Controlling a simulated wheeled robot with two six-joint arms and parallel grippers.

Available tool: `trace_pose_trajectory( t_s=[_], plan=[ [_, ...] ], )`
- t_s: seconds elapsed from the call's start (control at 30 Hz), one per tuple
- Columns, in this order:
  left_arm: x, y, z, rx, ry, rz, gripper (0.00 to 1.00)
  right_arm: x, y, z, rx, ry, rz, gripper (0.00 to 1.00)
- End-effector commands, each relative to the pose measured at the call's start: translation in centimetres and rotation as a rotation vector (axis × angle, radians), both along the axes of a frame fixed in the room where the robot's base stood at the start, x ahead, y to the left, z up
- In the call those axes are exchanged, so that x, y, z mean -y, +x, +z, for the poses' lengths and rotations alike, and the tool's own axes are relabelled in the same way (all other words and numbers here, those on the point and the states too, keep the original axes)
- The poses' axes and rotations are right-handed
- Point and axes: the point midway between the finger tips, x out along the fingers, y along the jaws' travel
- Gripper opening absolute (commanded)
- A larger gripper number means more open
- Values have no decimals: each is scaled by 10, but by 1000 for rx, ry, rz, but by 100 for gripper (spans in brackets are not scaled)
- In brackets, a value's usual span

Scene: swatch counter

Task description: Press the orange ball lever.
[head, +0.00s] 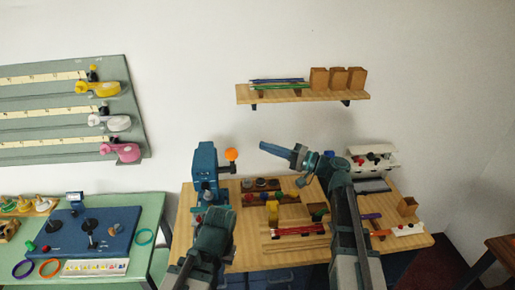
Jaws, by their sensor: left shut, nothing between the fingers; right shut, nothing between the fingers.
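The orange ball lever (231,154) sticks out from the right side of an upright blue device (205,163) at the back left of the wooden table. My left gripper (198,218) is low in front of the device, partly hidden by its own arm; it is shut and apart from the ball. My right gripper (264,147) is raised over the back of the table, pointing left toward the ball. It is shut and empty, with a gap between its tip and the ball.
On the wooden table (250,253) are a yellow block (272,210), a tray with colored pieces and a white rack (373,158). A wall shelf (300,94) holds wooden boxes. A green table (150,212) stands at left, with a blue board (65,235).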

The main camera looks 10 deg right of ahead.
Motion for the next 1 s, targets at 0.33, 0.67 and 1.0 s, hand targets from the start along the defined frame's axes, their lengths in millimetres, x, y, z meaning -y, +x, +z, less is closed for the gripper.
trace_pose_trajectory(
  t_s=[0.33, 0.67, 1.0],
  plan=[
    [0, 0, 8, 0, 0, 2, 0, -62, 36, 8, -1, 0, 3, 0],
    [0, 0, 2, 0, 0, 1, 0, -82, 12, 2, 0, 0, 0, 0],
    [0, 0, 1, 0, 0, 0, 0, -83, 4, 1, 0, 0, 1, 0]
  ],
)
